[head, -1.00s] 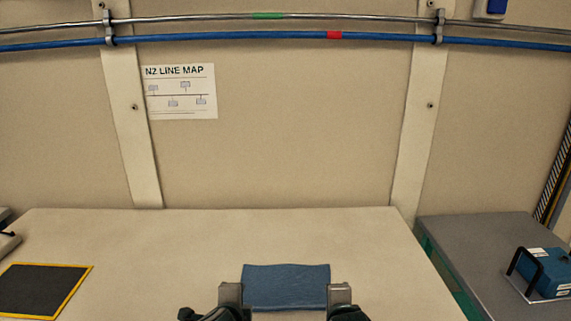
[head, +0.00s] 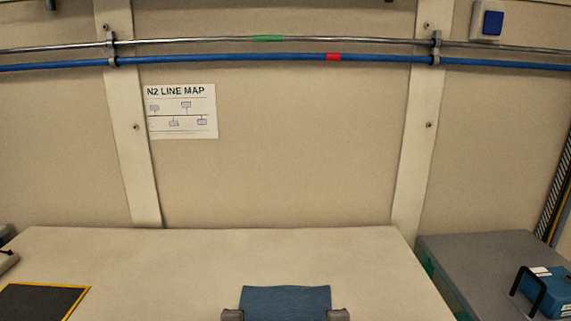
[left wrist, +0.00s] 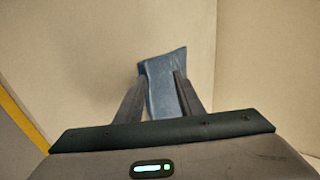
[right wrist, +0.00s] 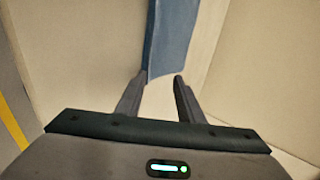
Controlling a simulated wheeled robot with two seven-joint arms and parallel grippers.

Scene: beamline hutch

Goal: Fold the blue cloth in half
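The blue cloth (head: 286,299) lies on the pale table (head: 150,270) at the bottom centre of the head view. Its near part is cut off by the frame edge. My left gripper (left wrist: 159,77) is at the cloth's left side, and my right gripper is at its right side. In the left wrist view the fingers stand apart, with the cloth (left wrist: 163,92) showing between and beyond them. In the right wrist view my right gripper (right wrist: 160,77) has its fingers apart, and the cloth's (right wrist: 168,40) edge reaches between the tips. I see neither gripper closed on it.
A dark mat with a yellow border (head: 40,300) lies at the table's left. A grey bench (head: 480,260) on the right holds a blue box (head: 552,288) with a black handle. Table around the cloth is clear. A wall with pipes (head: 220,64) stands behind.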

